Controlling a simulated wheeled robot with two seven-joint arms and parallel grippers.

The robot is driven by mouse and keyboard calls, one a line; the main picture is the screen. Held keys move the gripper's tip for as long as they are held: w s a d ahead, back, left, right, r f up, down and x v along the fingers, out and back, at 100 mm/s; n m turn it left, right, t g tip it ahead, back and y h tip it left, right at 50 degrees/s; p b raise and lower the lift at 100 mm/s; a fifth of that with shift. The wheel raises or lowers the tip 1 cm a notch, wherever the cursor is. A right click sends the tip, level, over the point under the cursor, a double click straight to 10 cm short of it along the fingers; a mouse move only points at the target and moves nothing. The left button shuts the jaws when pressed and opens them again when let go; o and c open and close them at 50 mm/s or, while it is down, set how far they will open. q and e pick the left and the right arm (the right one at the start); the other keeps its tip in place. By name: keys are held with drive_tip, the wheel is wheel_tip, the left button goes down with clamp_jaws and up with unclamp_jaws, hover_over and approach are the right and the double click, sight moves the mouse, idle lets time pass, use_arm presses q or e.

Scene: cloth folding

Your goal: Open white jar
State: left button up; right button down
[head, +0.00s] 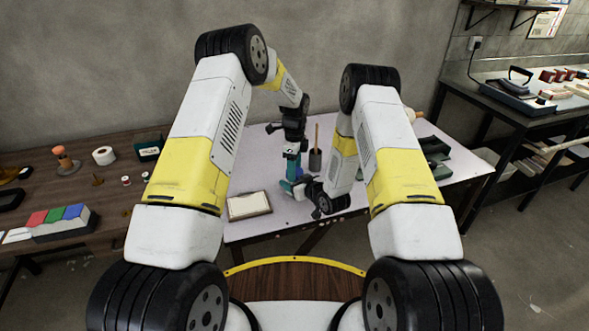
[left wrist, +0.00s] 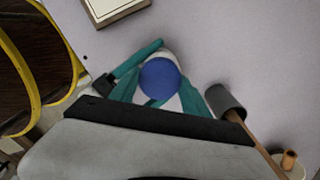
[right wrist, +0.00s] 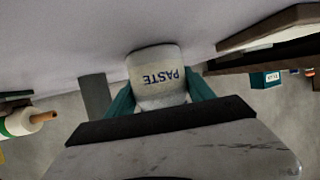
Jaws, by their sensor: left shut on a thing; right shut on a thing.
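The white jar (right wrist: 155,72) shows in the right wrist view with "PASTE" printed on it, upside down in the picture. My right gripper (right wrist: 160,100) is shut on its body, one teal finger on each side. In the left wrist view, the jar's round blue lid (left wrist: 160,80) shows from above, with white jar visible around it. My left gripper (left wrist: 158,98) is at the lid from above, teal fingers on both sides. A teal finger of my right gripper reaches in from the left, below the lid. In the head view, my left gripper (head: 292,168) and right gripper (head: 300,188) meet, hiding most of the jar.
A dark green tray (head: 435,160) is at the right. A brown bench (head: 75,190) stands at left.

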use_arm(q)
drive_tip(key=n, duration=1.9)
drive_tip(key=shift+n, duration=0.3)
drive_tip(key=n, duration=1)
drive_tip(key=shift+r, duration=0.1)
drive_tip(key=n, duration=0.4)
drive_tip(key=shift+n, duration=0.4)
drive_tip(key=n, duration=0.4)
drive_tip(key=shift+w, duration=0.1)
